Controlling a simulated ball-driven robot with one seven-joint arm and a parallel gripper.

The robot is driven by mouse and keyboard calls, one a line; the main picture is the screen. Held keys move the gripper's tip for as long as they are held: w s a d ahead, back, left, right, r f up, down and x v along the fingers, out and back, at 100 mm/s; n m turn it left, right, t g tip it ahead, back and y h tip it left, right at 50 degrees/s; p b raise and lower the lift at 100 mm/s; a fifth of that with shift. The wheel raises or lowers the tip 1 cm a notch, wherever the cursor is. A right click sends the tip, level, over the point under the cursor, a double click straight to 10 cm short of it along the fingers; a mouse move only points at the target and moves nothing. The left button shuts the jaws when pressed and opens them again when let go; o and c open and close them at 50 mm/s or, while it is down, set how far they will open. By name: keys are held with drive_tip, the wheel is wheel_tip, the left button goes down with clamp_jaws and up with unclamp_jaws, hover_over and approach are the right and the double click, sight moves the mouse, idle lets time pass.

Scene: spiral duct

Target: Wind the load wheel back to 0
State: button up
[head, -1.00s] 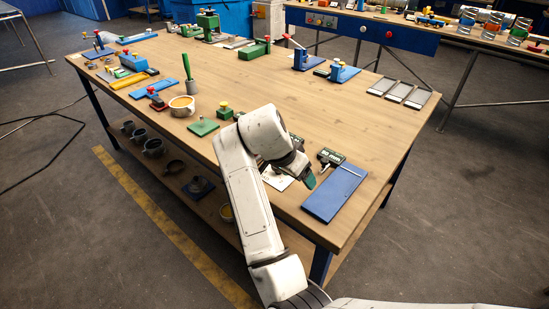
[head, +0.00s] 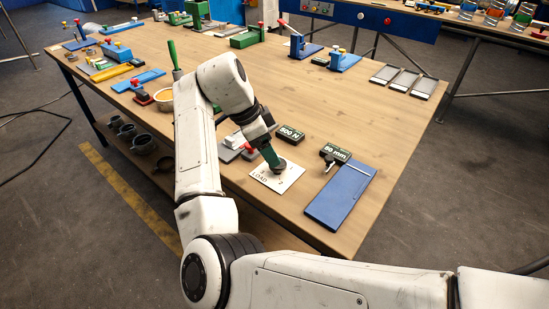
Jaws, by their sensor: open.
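The load wheel (head: 280,168) is a small dark grey knob on a white plate (head: 262,184) marked LOAD, near the front edge of the wooden bench. Numbers on the plate are too small and partly covered to read, so I cannot tell the wheel's setting. My gripper (head: 272,158), with green fingers, comes down from the upper left at a tilt, its tips at or just above the wheel. It holds nothing I can make out. I cannot tell whether the fingers touch the wheel or stand around it.
A dark display reading 500 N (head: 290,134) stands behind the plate. An 80 mm display (head: 335,152) and a blue plate (head: 338,198) lie to the right. A grey device with a red part (head: 238,147) is close on the left. The bench's middle is clear.

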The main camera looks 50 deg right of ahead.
sight(278, 167)
drive_tip(key=shift+x, duration=2.6)
drive_tip(key=shift+c, duration=0.3)
drive_tip(key=c, duration=1)
drive_tip(key=shift+o, duration=0.2)
